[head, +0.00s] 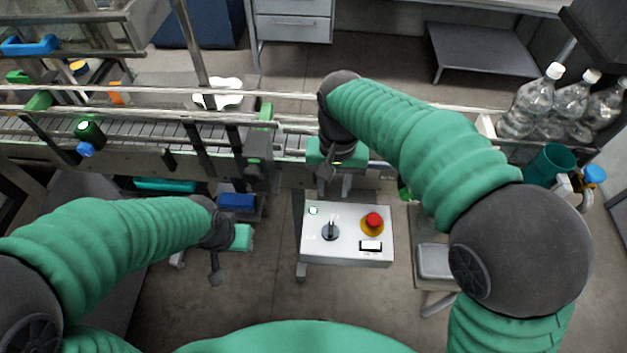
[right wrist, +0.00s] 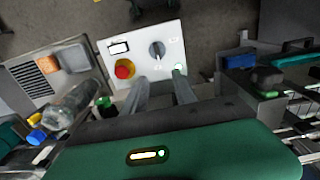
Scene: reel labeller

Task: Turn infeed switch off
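A white control box (head: 347,252) stands on a post in front of the conveyor. It carries a dark rotary switch (head: 330,231), whose handle points roughly up and down in the head view. The switch also shows in the right wrist view (right wrist: 157,51); its labels are too small to read. My right gripper (head: 328,175) is above the conveyor's near edge, behind the box. In the right wrist view its two fingers (right wrist: 161,88) are apart and empty, pointing toward the box without visible contact. My left gripper (head: 215,272) hangs left of the box; its finger gap is unclear.
A red emergency button (head: 373,220) on a yellow base, a small white-faced element (head: 370,246) and a green-white lamp (head: 313,211) share the panel. The conveyor (head: 130,132) runs behind. Clear bottles (head: 530,103) stand at right. Floor in front of the box is clear.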

